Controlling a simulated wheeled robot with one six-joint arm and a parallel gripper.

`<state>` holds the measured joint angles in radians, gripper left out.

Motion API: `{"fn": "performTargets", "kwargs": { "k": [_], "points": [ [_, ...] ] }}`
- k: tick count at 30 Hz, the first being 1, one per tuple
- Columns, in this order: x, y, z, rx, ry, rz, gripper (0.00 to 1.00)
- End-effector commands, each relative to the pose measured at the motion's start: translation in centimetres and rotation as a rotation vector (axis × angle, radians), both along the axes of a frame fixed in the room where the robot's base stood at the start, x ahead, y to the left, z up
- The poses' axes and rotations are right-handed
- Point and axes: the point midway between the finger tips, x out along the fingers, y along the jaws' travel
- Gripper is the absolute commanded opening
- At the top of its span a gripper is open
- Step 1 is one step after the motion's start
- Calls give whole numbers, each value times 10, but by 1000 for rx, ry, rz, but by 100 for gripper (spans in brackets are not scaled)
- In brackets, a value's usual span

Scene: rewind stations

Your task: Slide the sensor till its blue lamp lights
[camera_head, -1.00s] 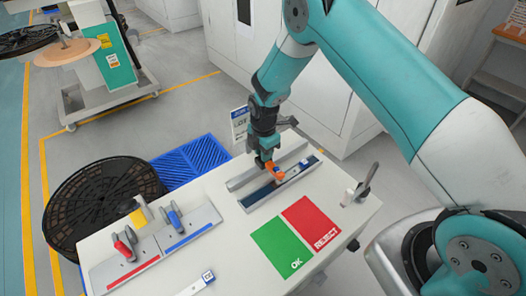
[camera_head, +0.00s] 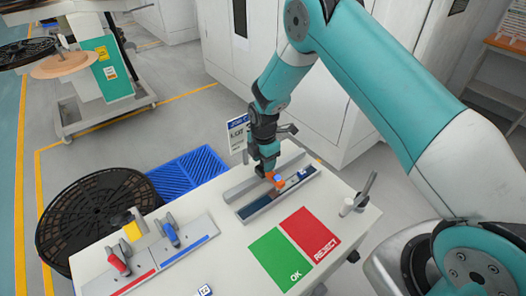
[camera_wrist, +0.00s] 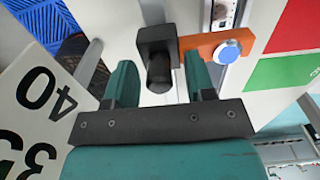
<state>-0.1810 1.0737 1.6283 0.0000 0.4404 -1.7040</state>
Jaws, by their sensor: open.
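The sensor is an orange bracket (camera_head: 276,182) with a black block and a dark round knob (camera_wrist: 159,72). It sits on a long rail (camera_head: 254,206) near the far edge of the white table. A round lamp (camera_wrist: 228,50) on the orange part shows bright blue, and it also appears as a blue spot in the head view (camera_head: 278,177). My gripper (camera_head: 266,170) is at the sensor, pointing down. In the wrist view my gripper (camera_wrist: 160,82) is open, with one finger on each side of the knob and gaps between.
Green OK (camera_head: 281,259) and red REJECT (camera_head: 311,233) areas lie in front of the rail. Clamps with red (camera_head: 119,260) and blue (camera_head: 171,230) handles stand at left. A sign (camera_head: 237,133) stands behind the rail. A small stand (camera_head: 347,207) is at right.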

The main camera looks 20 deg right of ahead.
Motion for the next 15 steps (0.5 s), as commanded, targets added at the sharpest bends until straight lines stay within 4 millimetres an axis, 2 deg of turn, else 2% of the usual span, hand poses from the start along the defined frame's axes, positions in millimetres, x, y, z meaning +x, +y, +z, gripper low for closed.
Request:
{"fn": "performTargets", "kwargs": {
  "k": [5, 15],
  "points": [
    [1, 0, 22, 1, -6, 0, 50],
    [1, 0, 107, 1, -7, 0, 50]
  ]
}}
